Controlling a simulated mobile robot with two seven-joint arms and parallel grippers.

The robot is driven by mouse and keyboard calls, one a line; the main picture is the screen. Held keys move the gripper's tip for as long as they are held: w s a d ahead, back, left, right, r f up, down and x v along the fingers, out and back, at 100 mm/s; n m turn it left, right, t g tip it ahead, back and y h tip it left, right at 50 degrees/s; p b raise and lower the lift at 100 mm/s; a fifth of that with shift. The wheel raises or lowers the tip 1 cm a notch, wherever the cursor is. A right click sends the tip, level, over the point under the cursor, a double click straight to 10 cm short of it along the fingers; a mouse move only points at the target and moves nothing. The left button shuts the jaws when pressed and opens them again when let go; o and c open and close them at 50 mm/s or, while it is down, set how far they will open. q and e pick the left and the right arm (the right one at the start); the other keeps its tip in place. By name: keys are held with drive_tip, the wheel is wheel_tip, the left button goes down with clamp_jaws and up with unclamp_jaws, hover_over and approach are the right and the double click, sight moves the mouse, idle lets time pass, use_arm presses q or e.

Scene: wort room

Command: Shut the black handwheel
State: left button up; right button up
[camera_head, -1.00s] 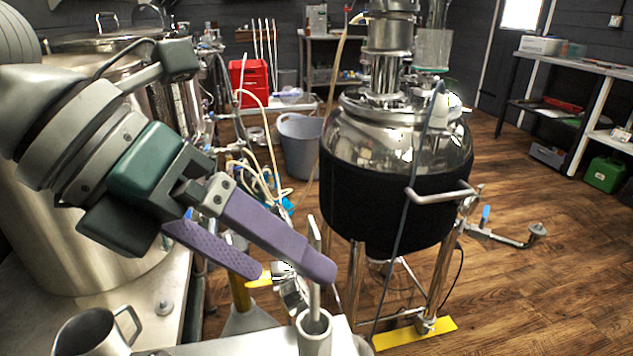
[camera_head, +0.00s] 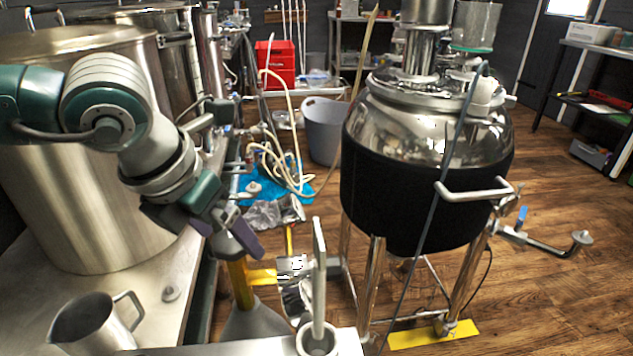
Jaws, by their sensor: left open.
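I cannot make out a black handwheel for certain in the head view; the pipework (camera_head: 252,188) beside my left gripper is small and partly covered. My left gripper (camera_head: 230,240) has purple fingers and points down and to the right, just past the metal table's edge. My right gripper is out of view.
A big steel pot (camera_head: 70,200) stands on the metal table at left, with a steel jug (camera_head: 88,328) in front. A black-jacketed steel tank (camera_head: 420,195) on legs stands right of centre. A grey bin (camera_head: 323,130) and red drawers (camera_head: 275,65) are behind. Wooden floor at right is mostly clear.

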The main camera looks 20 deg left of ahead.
use_arm(q)
drive_tip(key=shift+f, duration=0.1)
drive_tip(key=c, duration=1.4)
drive_tip(key=shift+o, duration=0.2)
drive_tip(key=m+h+b, duration=0.1)
drive_tip(key=m, duration=0.1)
drive_tip(key=m+b, duration=0.2)
drive_tip(key=shift+w+a+f+m+h+b, duration=0.2)
drive_tip(key=shift+m+h+b, duration=0.1)
drive_tip(key=shift+h, duration=0.1)
drive_tip(key=m+g+h+b, duration=0.1)
drive_tip(key=m+b, duration=0.3)
drive_tip(key=m, duration=0.1)
drive_tip(key=shift+w+a+m+g+h, duration=0.1)
drive_tip(key=shift+m+g+h, duration=0.2)
drive_tip(key=shift+g+h, duration=0.1)
drive_tip(key=m+g+b, duration=0.1)
drive_tip(key=m+b, duration=0.1)
drive_tip(key=m+g+b, duration=0.1)
drive_tip(key=m+b, duration=0.1)
drive_tip(key=m, duration=0.1)
drive_tip(key=shift+w+h, duration=0.2)
drive_tip(key=shift+h, duration=0.2)
drive_tip(key=m+g+b, duration=0.1)
drive_tip(key=m, duration=0.1)
drive_tip(key=m+b, duration=0.2)
drive_tip(key=shift+w+a+r+m+g, duration=0.1)
drive_tip(key=shift+r+m+g, duration=0.05)
drive_tip(key=shift+m+g, duration=0.2)
